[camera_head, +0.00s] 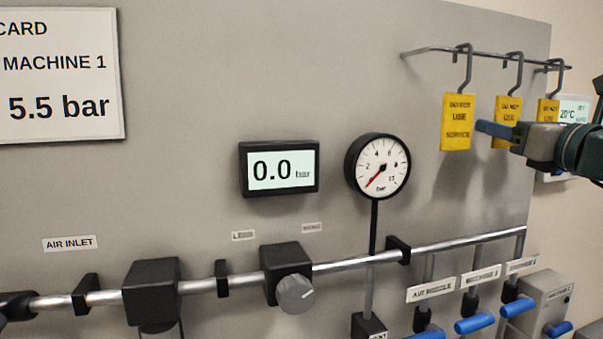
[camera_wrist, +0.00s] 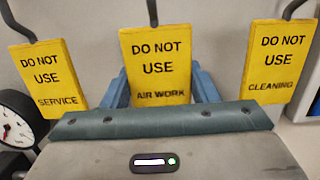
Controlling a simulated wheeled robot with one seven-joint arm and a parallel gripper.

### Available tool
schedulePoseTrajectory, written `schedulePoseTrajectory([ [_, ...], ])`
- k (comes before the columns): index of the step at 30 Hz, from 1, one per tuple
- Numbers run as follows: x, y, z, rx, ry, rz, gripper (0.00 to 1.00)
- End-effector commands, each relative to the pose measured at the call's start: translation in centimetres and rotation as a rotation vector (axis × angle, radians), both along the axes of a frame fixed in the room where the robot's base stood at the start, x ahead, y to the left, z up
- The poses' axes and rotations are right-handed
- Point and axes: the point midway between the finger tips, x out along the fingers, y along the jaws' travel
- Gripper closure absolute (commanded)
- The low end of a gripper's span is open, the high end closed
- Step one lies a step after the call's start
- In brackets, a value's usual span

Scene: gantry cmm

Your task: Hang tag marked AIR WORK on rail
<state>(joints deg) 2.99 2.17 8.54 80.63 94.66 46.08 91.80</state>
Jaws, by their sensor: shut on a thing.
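Three yellow DO NOT USE tags hang by grey hooks from a thin rail (camera_head: 490,53) at the upper right of the head view. In the wrist view, the AIR WORK tag (camera_wrist: 158,62) is in the middle, upright and facing the camera. In the head view, the middle tag (camera_head: 509,108) is partly covered by my gripper (camera_head: 497,129). Blue fingers show at both sides of the AIR WORK tag, and my gripper is shut on it. Its hook (camera_head: 514,68) appears to be over the rail. The SERVICE tag (camera_wrist: 48,76) hangs left, the CLEANING tag (camera_wrist: 280,62) right.
A round gauge (camera_head: 378,167) and a display reading 0.0 bar (camera_head: 279,168) sit on the grey panel. A metal pipe (camera_head: 340,264) with valves runs below. Blue handles (camera_head: 475,324) are at the lower right. A small 20°C display (camera_head: 573,113) is beyond the tags.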

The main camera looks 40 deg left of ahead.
Motion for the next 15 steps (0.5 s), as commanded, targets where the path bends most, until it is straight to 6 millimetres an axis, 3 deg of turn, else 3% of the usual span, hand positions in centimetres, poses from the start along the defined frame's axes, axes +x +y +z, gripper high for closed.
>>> schedulePoseTrajectory([
  [15,0.0,0.0,2.0,0.0,0.0,0.0,0.61],
])
